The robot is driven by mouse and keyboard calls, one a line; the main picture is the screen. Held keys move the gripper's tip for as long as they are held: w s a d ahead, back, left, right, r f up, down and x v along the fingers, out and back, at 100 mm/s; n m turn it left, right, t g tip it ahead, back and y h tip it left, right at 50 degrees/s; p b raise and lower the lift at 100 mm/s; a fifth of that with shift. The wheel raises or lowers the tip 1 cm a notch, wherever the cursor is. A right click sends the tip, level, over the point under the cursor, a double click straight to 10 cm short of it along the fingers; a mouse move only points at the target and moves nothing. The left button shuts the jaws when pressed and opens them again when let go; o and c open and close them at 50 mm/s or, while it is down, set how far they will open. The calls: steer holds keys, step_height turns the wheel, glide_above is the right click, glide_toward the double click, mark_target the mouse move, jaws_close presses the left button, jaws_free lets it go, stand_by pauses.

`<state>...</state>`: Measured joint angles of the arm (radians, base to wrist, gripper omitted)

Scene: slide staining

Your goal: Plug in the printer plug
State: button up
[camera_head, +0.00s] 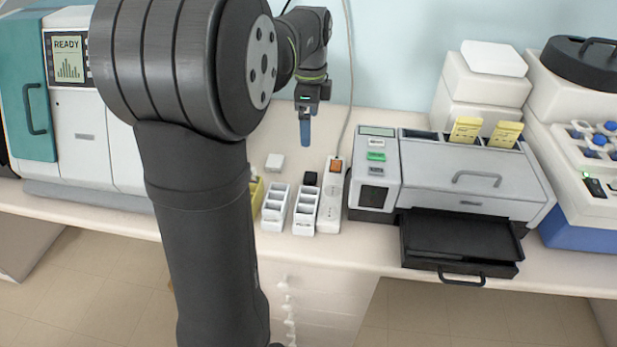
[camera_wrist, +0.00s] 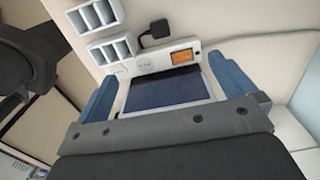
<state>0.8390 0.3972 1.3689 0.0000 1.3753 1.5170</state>
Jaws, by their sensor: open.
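A black plug (camera_head: 310,179) lies on the bench just behind the right white rack; it also shows in the wrist view (camera_wrist: 153,33), beside the power strip. The white power strip (camera_head: 331,205) has an orange switch (camera_head: 336,166) at its far end; the strip also shows in the wrist view (camera_wrist: 150,67). My gripper (camera_head: 305,132) hangs above the bench behind the strip and plug, with blue fingers pointing down. In the wrist view my gripper (camera_wrist: 163,75) has its fingers wide apart. No plug is seen between them. A dark blue panel I cannot identify shows there.
Two white slotted racks, left (camera_head: 275,207) and right (camera_head: 305,210), stand left of the strip. A grey machine (camera_head: 465,180) with an open black tray (camera_head: 460,240) stands right of the strip. A grey cord (camera_head: 350,95) runs up the wall.

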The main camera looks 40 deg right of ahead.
steer(key=shift+r, duration=0.35)
steer(key=c, duration=1.4)
steer(key=shift+o, duration=0.2)
steer(key=n, duration=1.8)
steer(key=shift+s+a+f, duration=0.1)
steer(key=shift+f, duration=0.15)
